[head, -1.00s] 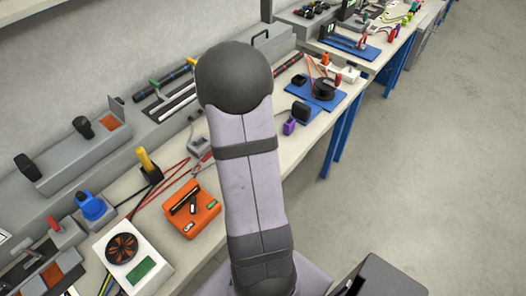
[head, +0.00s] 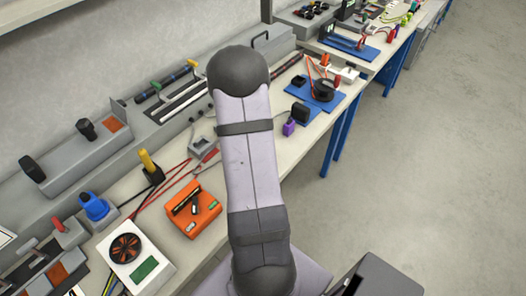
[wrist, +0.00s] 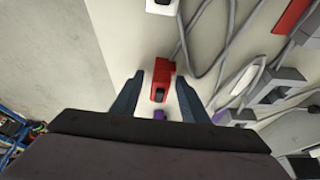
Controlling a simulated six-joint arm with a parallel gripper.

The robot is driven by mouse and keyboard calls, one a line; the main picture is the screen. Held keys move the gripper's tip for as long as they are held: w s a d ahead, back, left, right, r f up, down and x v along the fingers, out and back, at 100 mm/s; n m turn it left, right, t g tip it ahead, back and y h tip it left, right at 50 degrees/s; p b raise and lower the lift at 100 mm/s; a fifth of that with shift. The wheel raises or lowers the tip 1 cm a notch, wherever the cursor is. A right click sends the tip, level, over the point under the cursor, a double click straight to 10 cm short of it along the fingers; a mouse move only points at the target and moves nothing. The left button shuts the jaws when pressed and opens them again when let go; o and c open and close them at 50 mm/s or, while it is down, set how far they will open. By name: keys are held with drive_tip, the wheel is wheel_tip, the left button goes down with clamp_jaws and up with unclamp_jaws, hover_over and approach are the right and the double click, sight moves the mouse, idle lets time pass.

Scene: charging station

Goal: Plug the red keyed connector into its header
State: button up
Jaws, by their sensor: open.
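A red connector (wrist: 161,80) with a dark slot in its near end shows in the wrist view, over the pale bench top. A grey cable runs from its far side. My gripper (wrist: 159,79) is open, with one dark finger on each side of the connector and a visible gap to each. I cannot tell how far above it the fingers are. In the head view my arm covers part of the bench, and the gripper is hidden. I cannot clearly make out the matching header; grey blocks (wrist: 275,88) stand at the right of the wrist view.
A purple block (wrist: 160,115) lies just nearer than the connector. Loose grey cables (wrist: 220,50) loop to its right. A white block (wrist: 161,6) is at the top. In the head view an orange device (head: 205,222) and a white meter (head: 150,285) stand on the bench.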

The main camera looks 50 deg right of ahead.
drive_tip(key=shift+f, duration=0.1)
clamp_jaws()
